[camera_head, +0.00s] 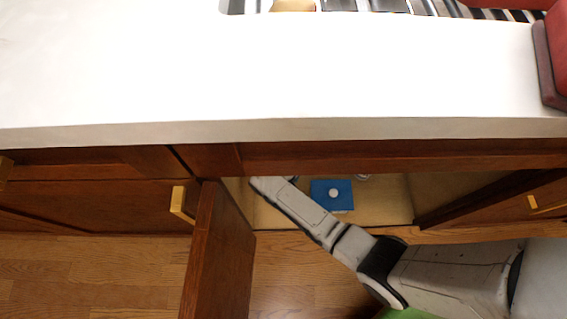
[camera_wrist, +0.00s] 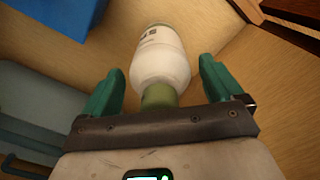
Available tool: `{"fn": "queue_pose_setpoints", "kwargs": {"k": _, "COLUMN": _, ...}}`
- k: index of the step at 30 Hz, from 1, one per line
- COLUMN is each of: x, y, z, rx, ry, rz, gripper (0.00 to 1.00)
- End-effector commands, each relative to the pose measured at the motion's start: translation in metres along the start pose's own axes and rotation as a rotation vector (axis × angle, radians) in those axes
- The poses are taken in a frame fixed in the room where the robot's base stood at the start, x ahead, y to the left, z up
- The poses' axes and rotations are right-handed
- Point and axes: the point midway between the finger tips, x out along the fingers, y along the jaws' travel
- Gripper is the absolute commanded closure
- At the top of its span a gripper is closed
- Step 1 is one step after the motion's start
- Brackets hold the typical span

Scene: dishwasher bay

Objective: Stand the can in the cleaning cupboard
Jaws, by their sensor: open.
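In the wrist view a white can (camera_wrist: 160,58) with an olive-green end (camera_wrist: 157,97) lies between the two green fingers of my gripper (camera_wrist: 160,85). The fingers are open, with a gap on each side of the can. I cannot tell for sure whether the can stands or leans. In the head view my arm reaches into the open cupboard (camera_head: 390,200) under the counter. The gripper and the can are hidden there by the counter edge.
A blue box-like thing (camera_head: 322,187) with a white round top sits on the cupboard floor; a blue thing (camera_wrist: 60,12) also shows in the wrist view. The open wooden door (camera_head: 220,255) stands left of my arm. The white counter (camera_head: 280,80) overhangs the cupboard.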

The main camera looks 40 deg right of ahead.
Motion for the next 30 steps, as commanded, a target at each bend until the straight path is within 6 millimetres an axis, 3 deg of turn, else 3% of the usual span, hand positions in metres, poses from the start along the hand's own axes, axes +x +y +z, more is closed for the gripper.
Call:
{"fn": "queue_pose_setpoints", "kwargs": {"k": 5, "x": -0.011, "y": 0.000, "z": 0.000, "rx": 0.000, "ry": 0.001, "rz": 0.000, "gripper": 0.06}}
{"fn": "queue_pose_setpoints", "kwargs": {"k": 15, "x": -0.079, "y": 0.000, "z": 0.000, "rx": 0.000, "ry": 0.002, "rz": 0.000, "gripper": 0.06}}
{"fn": "queue_pose_setpoints", "kwargs": {"k": 21, "x": -0.110, "y": 0.000, "z": 0.000, "rx": 0.001, "ry": 0.000, "rz": 0.000, "gripper": 0.06}}
{"fn": "queue_pose_setpoints", "kwargs": {"k": 30, "x": -0.123, "y": 0.000, "z": 0.000, "rx": 0.000, "ry": -0.001, "rz": 0.000, "gripper": 0.06}}
